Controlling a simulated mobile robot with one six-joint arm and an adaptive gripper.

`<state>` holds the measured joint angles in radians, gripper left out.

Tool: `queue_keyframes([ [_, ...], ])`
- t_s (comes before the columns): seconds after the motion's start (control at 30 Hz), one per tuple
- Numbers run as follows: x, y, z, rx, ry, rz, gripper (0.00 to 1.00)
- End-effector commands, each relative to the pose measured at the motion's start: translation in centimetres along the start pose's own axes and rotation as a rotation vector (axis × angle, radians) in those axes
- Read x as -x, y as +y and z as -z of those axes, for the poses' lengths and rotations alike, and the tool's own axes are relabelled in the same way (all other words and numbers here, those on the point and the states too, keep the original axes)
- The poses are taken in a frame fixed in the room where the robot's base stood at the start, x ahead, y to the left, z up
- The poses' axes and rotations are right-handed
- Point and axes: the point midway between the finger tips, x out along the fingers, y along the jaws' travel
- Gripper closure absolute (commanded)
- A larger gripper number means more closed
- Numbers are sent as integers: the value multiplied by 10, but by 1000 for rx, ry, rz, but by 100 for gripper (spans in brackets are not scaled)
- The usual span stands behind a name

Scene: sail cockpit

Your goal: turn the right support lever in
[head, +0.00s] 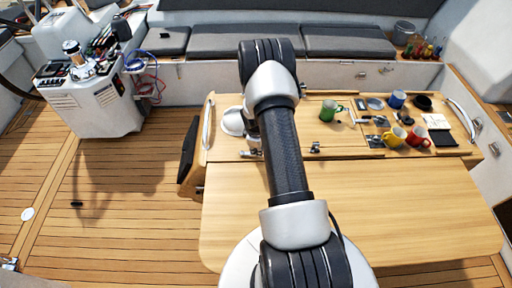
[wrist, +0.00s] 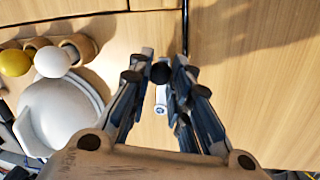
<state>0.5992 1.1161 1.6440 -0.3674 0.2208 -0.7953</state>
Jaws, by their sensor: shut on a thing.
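In the wrist view my gripper (wrist: 160,72) points down at the wooden table, its two fingers closed in around the dark round end of the right support lever (wrist: 160,73). A small pale metal piece with a round end (wrist: 160,102) shows between the fingers. I cannot tell whether it belongs to the lever. In the head view my arm hides the gripper and most of what it holds. The wooden table (head: 350,215) has its near leaf spread flat, with a seam behind it.
A white rounded object (head: 232,122) stands on the table just left of my arm; it also shows in the wrist view (wrist: 60,115). A green mug (head: 327,112), yellow mug (head: 394,137) and red mug (head: 416,136) stand to the right. The near leaf is clear.

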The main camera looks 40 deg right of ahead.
Motion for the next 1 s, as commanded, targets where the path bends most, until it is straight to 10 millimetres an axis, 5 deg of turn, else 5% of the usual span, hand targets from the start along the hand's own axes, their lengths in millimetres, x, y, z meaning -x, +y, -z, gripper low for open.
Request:
queue_keyframes([
  [0.8, 0, 7, 2, 114, 25, -6, 100],
  [0.83, 0, 7, 2, 113, 25, -7, 80],
  [1.0, 0, 6, 2, 113, 24, -5, 68],
])
